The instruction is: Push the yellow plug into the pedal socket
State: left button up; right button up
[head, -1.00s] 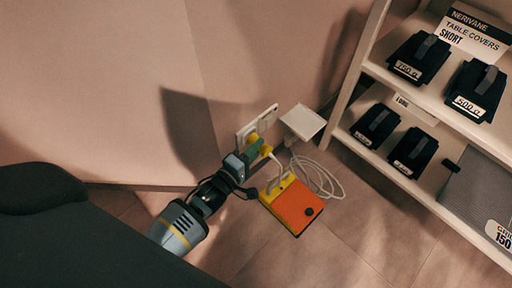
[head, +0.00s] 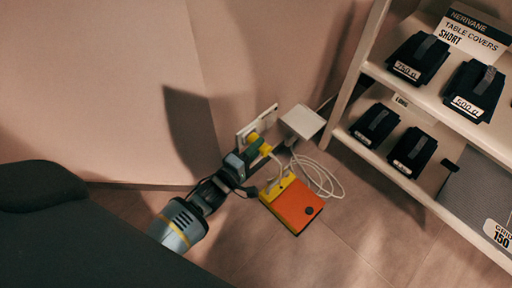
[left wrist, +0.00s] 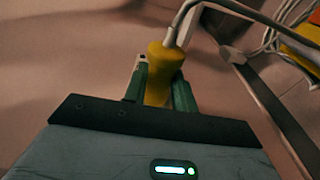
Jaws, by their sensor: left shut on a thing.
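The yellow plug (head: 265,148) is between the fingers of my left gripper (head: 257,150), low by the wall. In the left wrist view the plug (left wrist: 162,66) stands out past the green fingertips (left wrist: 160,88), with a pale cable at its far end. The gripper is shut on it. A white wall plate (head: 262,122) is just beyond, with a yellow patch (head: 252,137) at its lower left. The gripper and plug partly cover the plate, so I cannot tell whether the plug touches a socket. My right gripper is not in view.
An orange and yellow pedal box (head: 297,206) lies on the floor, with a looped white cable (head: 322,178) beside it. A white box (head: 303,122) is right of the plate. A shelf (head: 350,142) with black packs stands at right.

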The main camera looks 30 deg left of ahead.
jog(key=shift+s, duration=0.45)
pick_arm(q)
jog(key=shift+a, duration=0.1)
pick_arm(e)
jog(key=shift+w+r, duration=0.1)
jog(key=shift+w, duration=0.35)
pick_arm(q)
jog(key=shift+w+a, duration=0.1)
jog(key=shift+a, duration=0.15)
jog(key=shift+w+a, duration=0.1)
jog(key=shift+a, duration=0.1)
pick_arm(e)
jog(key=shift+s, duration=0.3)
pick_arm(q)
jog(key=o, duration=1.1)
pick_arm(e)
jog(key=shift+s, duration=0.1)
